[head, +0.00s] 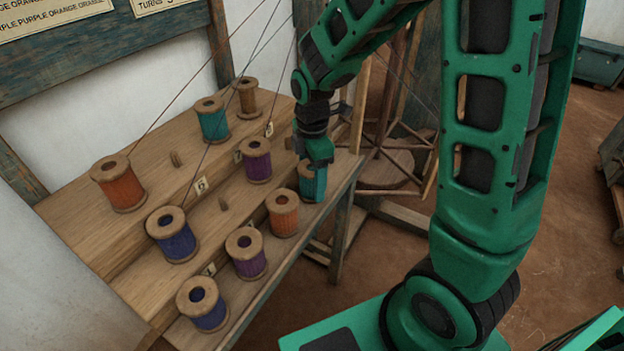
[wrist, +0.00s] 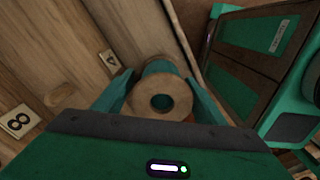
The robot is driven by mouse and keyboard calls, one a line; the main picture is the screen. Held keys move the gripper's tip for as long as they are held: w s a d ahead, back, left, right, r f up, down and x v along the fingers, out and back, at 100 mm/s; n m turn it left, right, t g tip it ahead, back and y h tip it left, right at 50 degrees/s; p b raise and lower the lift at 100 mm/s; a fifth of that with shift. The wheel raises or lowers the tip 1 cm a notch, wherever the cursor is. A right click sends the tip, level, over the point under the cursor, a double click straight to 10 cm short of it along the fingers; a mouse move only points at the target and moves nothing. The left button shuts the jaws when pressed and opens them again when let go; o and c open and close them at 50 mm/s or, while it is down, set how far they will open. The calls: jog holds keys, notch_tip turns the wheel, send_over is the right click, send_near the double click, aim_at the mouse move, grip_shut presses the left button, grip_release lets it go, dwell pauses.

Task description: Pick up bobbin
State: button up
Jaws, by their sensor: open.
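A teal bobbin (head: 313,187) with wooden flanges stands upright at the right end of the lowest step of the wooden rack. My gripper (head: 319,164) is directly over it, pointing down, and hides much of its top in the head view. In the wrist view my gripper (wrist: 158,98) is open, with one finger on each side of the bobbin's round top flange (wrist: 179,97). I cannot tell whether either finger touches it.
The stepped rack (head: 125,235) holds several other bobbins. An orange bobbin (head: 283,216) stands left of the teal one, and a purple bobbin (head: 256,162) is on the step behind. Several threads rise from the rack. A wooden reel (head: 385,160) stands on the floor to the right.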

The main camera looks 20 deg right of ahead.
jog(key=c, duration=0.9)
